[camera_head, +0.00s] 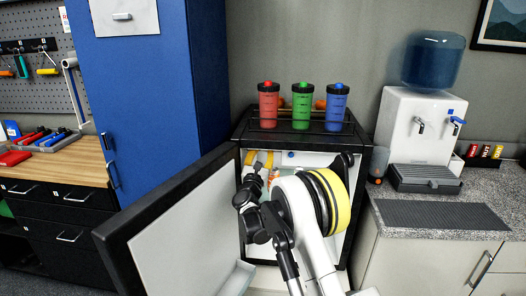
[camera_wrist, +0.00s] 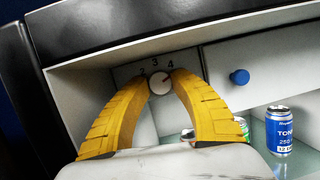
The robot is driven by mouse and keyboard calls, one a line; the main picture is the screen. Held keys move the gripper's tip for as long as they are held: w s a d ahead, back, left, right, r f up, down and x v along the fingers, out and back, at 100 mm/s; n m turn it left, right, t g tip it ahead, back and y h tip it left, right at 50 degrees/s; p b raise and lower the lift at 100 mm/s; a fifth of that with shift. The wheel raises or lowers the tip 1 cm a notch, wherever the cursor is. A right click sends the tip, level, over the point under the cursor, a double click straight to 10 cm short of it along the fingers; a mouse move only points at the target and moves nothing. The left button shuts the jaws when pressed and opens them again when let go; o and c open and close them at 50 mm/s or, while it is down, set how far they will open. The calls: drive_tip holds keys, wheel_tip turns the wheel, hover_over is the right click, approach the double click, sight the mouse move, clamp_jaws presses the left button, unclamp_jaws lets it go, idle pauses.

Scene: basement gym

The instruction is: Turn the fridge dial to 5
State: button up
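The fridge (camera_head: 357,211) is black with a white inside, and its door (camera_head: 177,222) stands open to the left. In the wrist view, the small round white dial (camera_wrist: 159,84) is at the upper left inside. The numbers 2, 3 and 4 show above it; 5 is not visible. A small reddish mark on the dial points up and right, roughly at the 4. My gripper's yellow fingers (camera_wrist: 160,80) close in on the dial from both sides, one tip at each edge. In the head view my gripper (camera_head: 259,158) is inside the fridge's upper left, partly hidden by my arm.
A white drawer or panel with a blue knob (camera_wrist: 239,77) is right of the dial. A blue can (camera_wrist: 281,131) stands on the glass shelf below. Red, green and blue cups (camera_head: 301,107) stand on top of the fridge. A blue cabinet (camera_head: 150,90) is left, a water dispenser (camera_head: 415,125) right.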

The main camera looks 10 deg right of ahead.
drive_tip(key=shift+o, duration=0.2)
drive_tip(key=v, duration=1.2)
